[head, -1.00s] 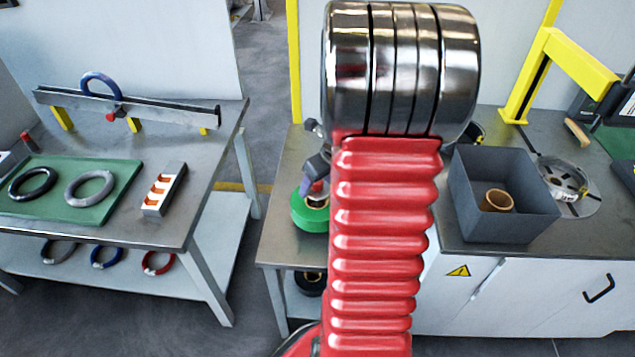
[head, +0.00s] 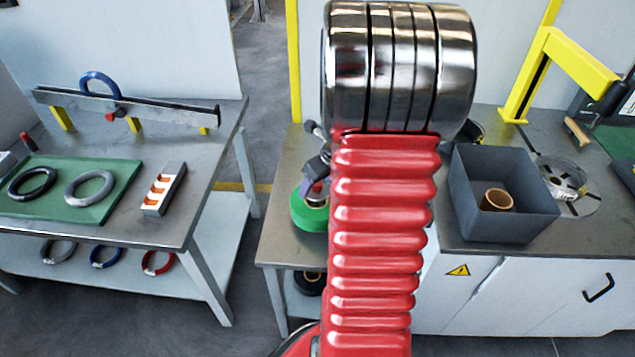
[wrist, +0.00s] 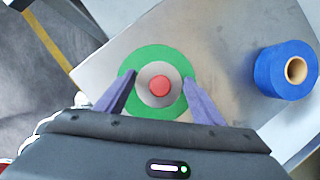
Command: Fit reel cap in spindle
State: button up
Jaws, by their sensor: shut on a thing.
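My gripper (wrist: 158,78) points down over the bench, with its two purple fingers shut on a grey round cap with a red centre, the reel cap (wrist: 145,94). In the wrist view the cap lies over the middle of a green roll (wrist: 158,53) and hides its core. In the head view my gripper (head: 316,178) is just above the green roll (head: 303,215), partly behind my red arm. The gap between cap and roll is hard to tell. I cannot make out a spindle clearly.
A blue roll (wrist: 283,72) stands to the right of the green one. A grey bin (head: 505,220) holds a brown core (head: 497,200). The left table (head: 120,226) holds rings on a green mat (head: 75,215).

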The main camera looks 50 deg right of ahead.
jog(key=shift+f, duration=1.1)
jog(key=o, duration=1.2)
jog(key=shift+o, duration=0.2)
jog(key=shift+r, duration=0.15)
jog(key=v, duration=1.3)
jog(key=shift+s+r, duration=0.15)
jog(key=shift+r, duration=0.05)
jog(key=shift+a, duration=0.1)
